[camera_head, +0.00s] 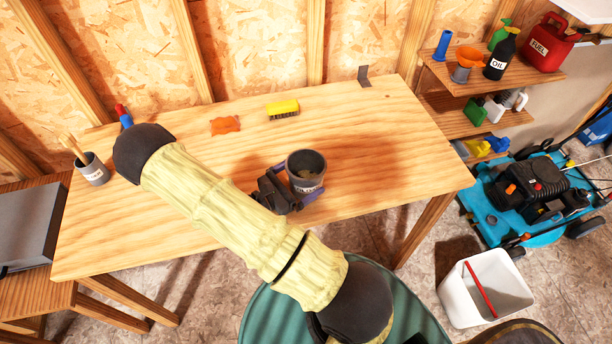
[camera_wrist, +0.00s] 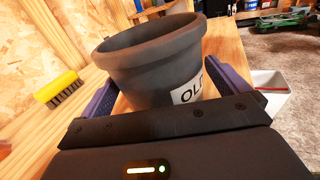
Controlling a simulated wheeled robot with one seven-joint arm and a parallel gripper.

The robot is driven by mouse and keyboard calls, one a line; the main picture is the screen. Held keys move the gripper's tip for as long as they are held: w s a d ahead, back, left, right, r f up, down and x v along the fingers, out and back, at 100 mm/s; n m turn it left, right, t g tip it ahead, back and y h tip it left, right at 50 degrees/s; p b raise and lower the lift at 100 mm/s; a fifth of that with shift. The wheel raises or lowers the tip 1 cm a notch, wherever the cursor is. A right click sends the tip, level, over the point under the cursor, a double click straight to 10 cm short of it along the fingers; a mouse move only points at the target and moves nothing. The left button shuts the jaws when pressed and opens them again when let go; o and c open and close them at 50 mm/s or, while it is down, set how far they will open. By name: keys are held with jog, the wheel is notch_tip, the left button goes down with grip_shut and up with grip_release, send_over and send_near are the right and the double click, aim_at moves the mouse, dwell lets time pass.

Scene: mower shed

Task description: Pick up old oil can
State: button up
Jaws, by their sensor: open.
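The old oil can (camera_head: 306,172) is a dark grey, open-topped pot standing upright on the wooden workbench (camera_head: 375,150). Something brownish shows inside it. My gripper (camera_head: 292,190) is open at the can's near side. In the wrist view its two purple fingers stand on either side of the can (camera_wrist: 175,95). I cannot tell whether either finger touches it.
A yellow brush (camera_head: 283,108) and an orange cloth (camera_head: 225,125) lie behind on the bench. A labelled pot with brushes (camera_head: 93,172) stands at the left end. Shelves (camera_head: 490,78) with an oil bottle and red fuel can are at right. The bench right of the can is clear.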

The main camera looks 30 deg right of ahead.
aim_at(318, 158)
jog(key=shift+w+d, duration=0.1)
jog(key=shift+d, duration=0.8)
jog(key=c, duration=1.1)
jog(key=shift+w+r, duration=0.1)
jog(key=shift+r, duration=0.15)
jog(key=shift+r, duration=4.75)
